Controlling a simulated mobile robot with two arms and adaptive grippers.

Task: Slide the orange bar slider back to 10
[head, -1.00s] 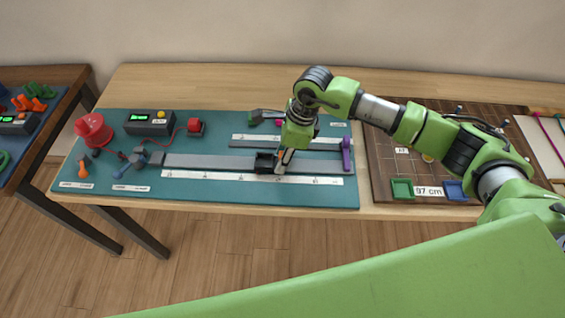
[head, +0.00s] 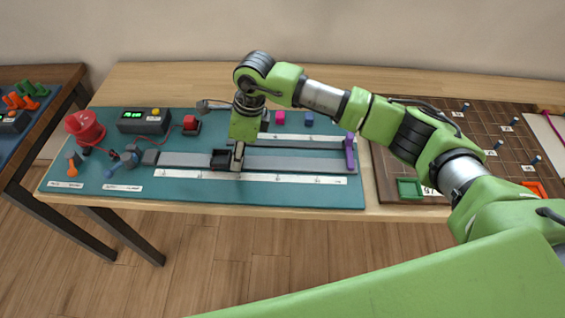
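A black slider block (head: 221,160) sits on the long grey rail (head: 300,164) of the teal board, left of the rail's middle. A white scale strip (head: 250,178) runs along the rail's near side; its numbers are too small to read. My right gripper (head: 238,165) points down at the right side of the black block, touching or very close to it. Its fingers look close together, but whether they grip anything is unclear. No orange bar shows on the slider; it may be hidden behind the fingers. My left gripper is not in view.
A purple bar (head: 350,152) stands at the rail's right end. A second, shorter rail and scale lie behind. A brown grid board (head: 400,170) is at right.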

